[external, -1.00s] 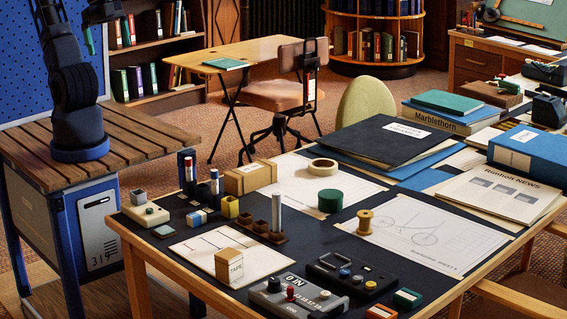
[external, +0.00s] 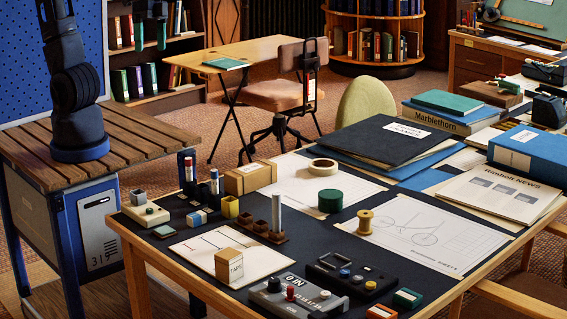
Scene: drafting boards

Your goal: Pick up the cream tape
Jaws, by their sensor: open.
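The cream tape (external: 323,167) is a flat pale roll with a dark centre. It lies on the white drawing sheet towards the back of the dark-topped desk, behind a green roll (external: 330,201). My gripper (external: 150,44) is at the top left of the external view, above the slatted wooden stand and far to the left of the tape. Its two teal fingers point down and are apart, with nothing between them. The upper part of my arm is cut off by the picture's top edge.
A cardboard box (external: 250,178) stands left of the tape, and a black folder (external: 380,138) lies behind it. A grey metal post (external: 277,214) stands upright at the front left.

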